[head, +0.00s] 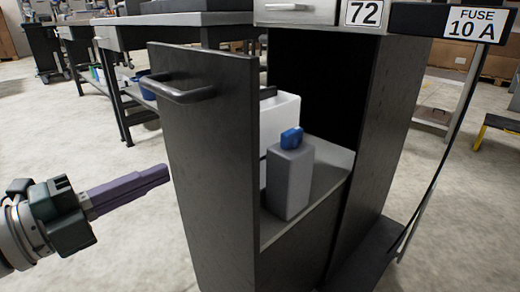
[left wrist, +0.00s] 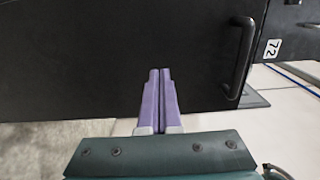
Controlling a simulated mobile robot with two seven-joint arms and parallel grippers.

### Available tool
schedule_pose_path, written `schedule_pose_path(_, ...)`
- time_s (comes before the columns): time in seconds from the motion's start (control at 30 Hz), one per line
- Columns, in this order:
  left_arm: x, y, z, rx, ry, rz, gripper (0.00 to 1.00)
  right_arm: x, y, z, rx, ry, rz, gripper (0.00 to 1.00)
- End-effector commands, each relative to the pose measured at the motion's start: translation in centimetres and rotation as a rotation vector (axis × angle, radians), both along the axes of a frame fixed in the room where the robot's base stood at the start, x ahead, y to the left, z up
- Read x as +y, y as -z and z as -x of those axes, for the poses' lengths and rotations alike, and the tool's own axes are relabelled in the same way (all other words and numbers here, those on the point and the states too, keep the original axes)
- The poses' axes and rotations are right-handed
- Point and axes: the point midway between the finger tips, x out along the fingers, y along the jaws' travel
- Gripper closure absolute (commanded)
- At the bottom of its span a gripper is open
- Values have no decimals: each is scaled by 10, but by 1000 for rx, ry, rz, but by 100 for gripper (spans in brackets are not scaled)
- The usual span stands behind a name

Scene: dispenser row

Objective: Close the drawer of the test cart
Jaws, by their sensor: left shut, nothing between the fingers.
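The test cart's drawer is a tall pull-out with a dark front panel (head: 208,150) and stands open in the head view. A dark bar handle (head: 180,90) is on the panel's upper part. A grey bottle with a blue cap (head: 290,180) and a white box (head: 278,118) stand inside it. The cart body (head: 385,130) is dark, with an empty dark opening behind the drawer. My left gripper (head: 166,173) is shut and empty, its purple fingers pointing at the panel's front. In the left wrist view the fingers (left wrist: 159,75) are before the panel, beside the handle (left wrist: 238,58); contact cannot be told.
A label 72 (head: 364,13) is on the cart's top right. A workbench (head: 175,22) is behind the drawer.

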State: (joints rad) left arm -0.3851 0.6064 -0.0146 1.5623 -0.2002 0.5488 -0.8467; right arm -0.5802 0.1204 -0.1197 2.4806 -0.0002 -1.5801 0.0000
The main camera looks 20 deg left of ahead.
Motion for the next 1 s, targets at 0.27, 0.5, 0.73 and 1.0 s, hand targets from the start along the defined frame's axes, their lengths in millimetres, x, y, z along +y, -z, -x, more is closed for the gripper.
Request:
schedule_pose_path(0.27,-15,1,-35,-1,1,-1,100,0,13,0,0,0,0,22)
schedule_pose_path(0.5,-17,0,-41,1,0,0,100,0,14,0,1,0,0,22)
schedule_pose_path(0.73,-17,0,-41,1,0,1,100,0,14,0,1,0,-1,22)
schedule_pose_path(1.0,-20,1,-49,1,-1,1,100,0,16,0,1,0,-1,22)
